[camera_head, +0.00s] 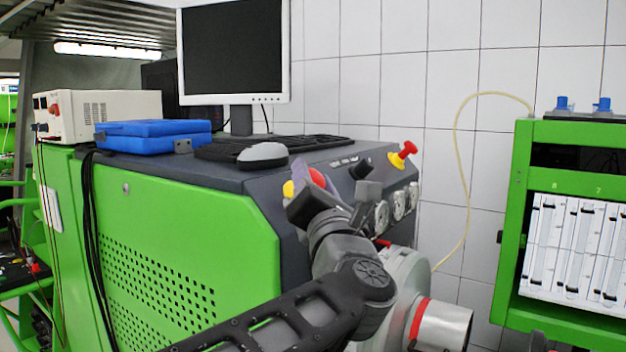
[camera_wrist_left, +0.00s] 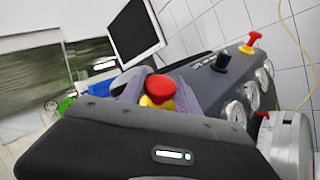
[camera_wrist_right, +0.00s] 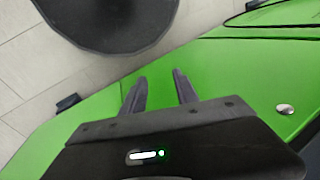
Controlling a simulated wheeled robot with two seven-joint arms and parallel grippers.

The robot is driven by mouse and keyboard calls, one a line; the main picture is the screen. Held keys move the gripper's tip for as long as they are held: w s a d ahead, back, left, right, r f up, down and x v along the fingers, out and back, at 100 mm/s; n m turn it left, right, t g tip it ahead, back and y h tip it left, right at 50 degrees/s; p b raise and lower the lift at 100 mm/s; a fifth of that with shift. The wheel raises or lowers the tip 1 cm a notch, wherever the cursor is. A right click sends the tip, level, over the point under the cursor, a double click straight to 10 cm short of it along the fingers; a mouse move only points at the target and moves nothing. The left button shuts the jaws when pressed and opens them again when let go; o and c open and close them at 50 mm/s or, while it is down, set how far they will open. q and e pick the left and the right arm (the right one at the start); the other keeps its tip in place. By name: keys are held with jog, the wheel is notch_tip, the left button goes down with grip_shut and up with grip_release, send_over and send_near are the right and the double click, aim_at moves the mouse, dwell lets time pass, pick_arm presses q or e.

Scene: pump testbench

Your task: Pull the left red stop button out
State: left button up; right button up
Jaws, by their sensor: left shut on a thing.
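The left red stop button (camera_head: 318,177) has a red cap on a yellow base (camera_head: 289,188) and sits on the dark sloped panel of the bench. My left gripper (camera_head: 307,180) is at it and partly hides it. In the left wrist view, the red cap (camera_wrist_left: 161,88) stands between the two fingers, which are shut on the button. The right red stop button (camera_head: 407,150), also on a yellow base, is farther right on the panel and apart from the gripper. My right gripper (camera_wrist_right: 161,76) is open and empty, in front of a green surface.
A black knob (camera_head: 361,168) and several round gauges (camera_head: 398,205) are close to the right of my left gripper. A mouse (camera_head: 262,156), keyboard and monitor (camera_head: 233,50) stand on the bench top. A metal cylinder (camera_head: 440,325) is below right.

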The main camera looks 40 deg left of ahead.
pick_arm(q)
grip_shut()
jog(key=shift+d+r+b, duration=0.15)
jog(key=shift+d+b, duration=0.15)
jog(key=shift+b, duration=0.1)
jog(key=shift+d+r, duration=0.25)
jog(key=shift+r, duration=0.15)
jog(key=o, duration=1)
grip_release()
jog(key=shift+o, duration=0.2)
jog(key=shift+d, duration=0.1)
